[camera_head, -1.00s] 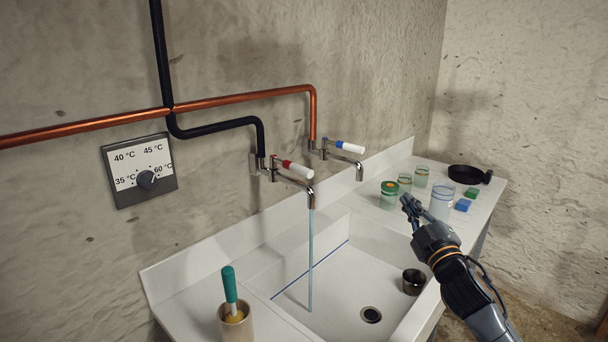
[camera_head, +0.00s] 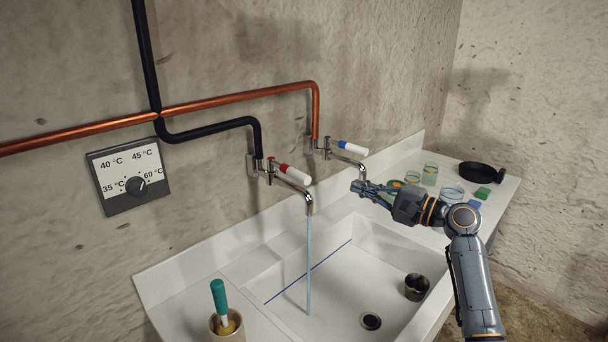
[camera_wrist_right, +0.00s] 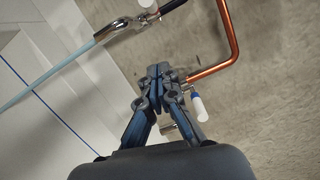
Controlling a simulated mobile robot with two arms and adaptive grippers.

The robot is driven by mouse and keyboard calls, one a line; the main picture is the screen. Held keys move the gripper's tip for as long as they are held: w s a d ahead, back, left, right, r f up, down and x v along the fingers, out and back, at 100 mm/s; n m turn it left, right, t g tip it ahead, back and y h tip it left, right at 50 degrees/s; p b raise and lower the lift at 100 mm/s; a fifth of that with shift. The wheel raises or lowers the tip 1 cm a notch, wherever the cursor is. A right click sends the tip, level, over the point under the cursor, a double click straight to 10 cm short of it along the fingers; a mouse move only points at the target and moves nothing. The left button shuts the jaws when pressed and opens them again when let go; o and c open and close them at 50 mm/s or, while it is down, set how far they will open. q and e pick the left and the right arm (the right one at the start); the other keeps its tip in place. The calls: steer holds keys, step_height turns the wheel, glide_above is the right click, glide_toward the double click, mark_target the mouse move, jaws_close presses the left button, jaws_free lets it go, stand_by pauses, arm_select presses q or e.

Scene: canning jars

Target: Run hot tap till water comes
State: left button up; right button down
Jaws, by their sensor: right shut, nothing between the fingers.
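The red-marked tap (camera_head: 290,180) is on the wall at the left, fed by a black pipe. A thin stream of water (camera_head: 309,255) falls from its spout into the white sink (camera_head: 345,285). The stream also shows in the right wrist view (camera_wrist_right: 50,75). The blue-marked tap (camera_head: 340,155) is to its right, fed by a copper pipe (camera_head: 250,96). My right gripper (camera_head: 360,187) is shut and empty, just below and right of the blue tap's spout and apart from the red tap. In the right wrist view its fingers (camera_wrist_right: 158,72) are together. My left gripper is out of view.
A dial panel (camera_head: 112,188) is on the wall at left. A cup with a green-handled brush (camera_head: 219,297) stands at the sink's front left. A dark metal cup (camera_head: 417,287) is in the sink near the drain (camera_head: 370,321). Glass jars (camera_head: 430,174), a black pan (camera_head: 478,172) and small blocks sit on the right counter.

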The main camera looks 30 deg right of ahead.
mark_target(288, 174)
steer(key=w+a+r+p, duration=0.1)
steer(key=w+a+p, duration=0.5)
steer(key=w+a, duration=0.1)
steer(key=shift+w+a+r, duration=0.25)
steer(key=shift+w+a, duration=0.05)
steer(key=shift+a, duration=0.55)
steer(key=shift+f, duration=0.1)
